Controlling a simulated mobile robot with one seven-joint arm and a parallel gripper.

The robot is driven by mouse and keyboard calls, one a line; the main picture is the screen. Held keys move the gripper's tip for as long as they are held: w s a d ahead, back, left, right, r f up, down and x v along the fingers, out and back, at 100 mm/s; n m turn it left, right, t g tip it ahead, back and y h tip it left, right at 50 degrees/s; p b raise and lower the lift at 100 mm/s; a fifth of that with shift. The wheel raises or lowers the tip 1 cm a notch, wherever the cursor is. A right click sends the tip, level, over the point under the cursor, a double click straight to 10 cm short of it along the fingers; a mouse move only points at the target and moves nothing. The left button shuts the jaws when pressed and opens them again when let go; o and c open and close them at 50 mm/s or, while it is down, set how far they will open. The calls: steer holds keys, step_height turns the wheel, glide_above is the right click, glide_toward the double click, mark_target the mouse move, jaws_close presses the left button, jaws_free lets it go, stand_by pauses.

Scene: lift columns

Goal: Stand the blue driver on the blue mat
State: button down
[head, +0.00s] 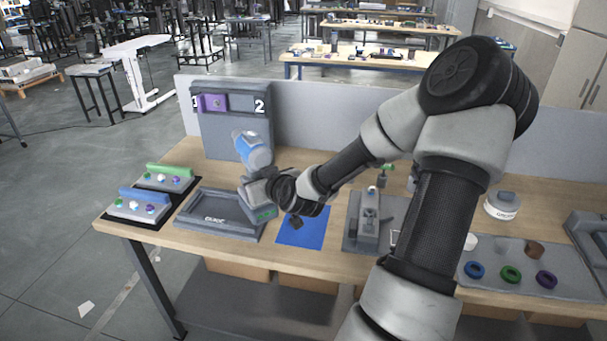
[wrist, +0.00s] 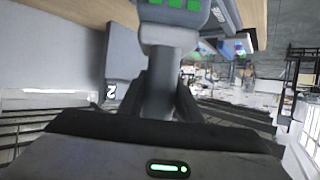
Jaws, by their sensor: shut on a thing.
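The blue driver (head: 252,150) is in my gripper (head: 264,184), above the table between the grey tray and the blue mat. In the head view its blue head is up, tilted a little left, and its grey base is below my gripper. The wrist view shows the grey handle (wrist: 170,65) between my fingers (wrist: 160,95) and the base with green marks at the top; the blue head is hidden there. The blue mat (head: 312,236) lies flat on the table, right of the driver, partly covered by my wrist. I cannot tell the base's exact height.
A grey tray (head: 187,216) lies left of the mat. A grey fixture (head: 366,228) stands right of it. Further left are blocks with green and blue bars (head: 170,170). A grey panel numbered 1 and 2 (head: 230,130) stands behind. Coloured rings (head: 510,274) lie at the right.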

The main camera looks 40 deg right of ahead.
steer(key=s+d+r+m+h+b, duration=0.1)
steer(key=s+d, duration=0.1)
steer(key=d, duration=0.4)
steer(key=s+d+b, duration=0.1)
steer(key=s+d, duration=0.2)
steer(key=d, duration=0.4)
step_height(320, 180, down, 9)
steer(key=b, duration=0.7)
steer(key=shift+a+f, duration=0.15)
steer(key=shift+a, duration=0.05)
steer(key=shift+f+b, duration=0.25)
steer(key=shift+b, duration=0.15)
steer(key=c, duration=1.2)
jaws_free()
steer(key=p+v, duration=0.5)
steer(key=v, duration=1.2)
steer(key=shift+a, duration=0.2)
steer(key=shift+s+r, duration=0.1)
